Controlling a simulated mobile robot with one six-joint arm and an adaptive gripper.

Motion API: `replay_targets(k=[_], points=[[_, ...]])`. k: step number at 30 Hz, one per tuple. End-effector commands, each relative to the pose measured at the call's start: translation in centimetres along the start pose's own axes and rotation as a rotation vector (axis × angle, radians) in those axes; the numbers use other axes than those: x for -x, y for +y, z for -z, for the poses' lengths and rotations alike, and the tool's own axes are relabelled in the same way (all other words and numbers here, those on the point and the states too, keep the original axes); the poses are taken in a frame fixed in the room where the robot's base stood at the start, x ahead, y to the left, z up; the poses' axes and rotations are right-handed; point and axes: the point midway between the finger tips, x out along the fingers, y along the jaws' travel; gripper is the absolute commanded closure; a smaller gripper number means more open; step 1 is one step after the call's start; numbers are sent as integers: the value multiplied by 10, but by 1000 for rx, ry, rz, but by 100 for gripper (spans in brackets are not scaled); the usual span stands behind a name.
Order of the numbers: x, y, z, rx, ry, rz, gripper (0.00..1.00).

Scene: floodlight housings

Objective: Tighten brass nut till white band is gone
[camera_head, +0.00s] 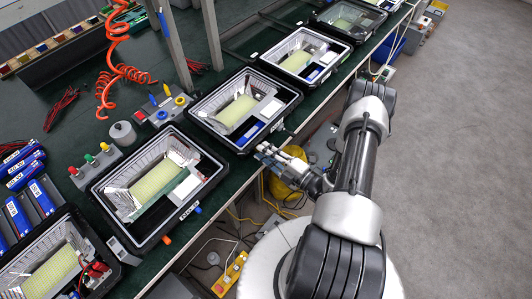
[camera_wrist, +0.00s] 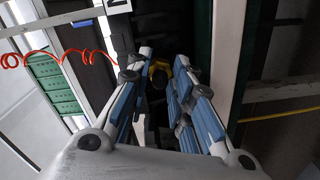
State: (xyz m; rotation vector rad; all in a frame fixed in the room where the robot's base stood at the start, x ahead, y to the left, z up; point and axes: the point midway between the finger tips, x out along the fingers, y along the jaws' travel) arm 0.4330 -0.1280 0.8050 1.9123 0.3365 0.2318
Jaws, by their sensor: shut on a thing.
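My gripper (camera_wrist: 158,66) is closed around a yellow, brass-coloured nut (camera_wrist: 160,67) at the far end of its fingers in the wrist view. A dark round part sits just below the nut between the fingers. I cannot make out a white band there. In the head view my gripper (camera_head: 268,152) is at the near right side of a black floodlight housing (camera_head: 287,108), by the bench edge. The fingers hide the nut in that view.
More floodlight housings stand in a row along the green bench (camera_head: 222,190). An orange coiled hose (camera_head: 121,72) hangs over it. A yellow power strip (camera_head: 230,274) and cables lie below the bench edge. Grey floor (camera_head: 460,160) is clear at right.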

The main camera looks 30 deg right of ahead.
Motion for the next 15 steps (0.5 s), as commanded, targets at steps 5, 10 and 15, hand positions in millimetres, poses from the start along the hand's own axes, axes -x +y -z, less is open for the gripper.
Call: replay_targets(k=[5, 10, 15], points=[[0, 0, 0, -82, 0, 0, 100], [0, 0, 0, -127, 1, 1, 100], [0, 0, 0, -143, 1, 1, 100]])
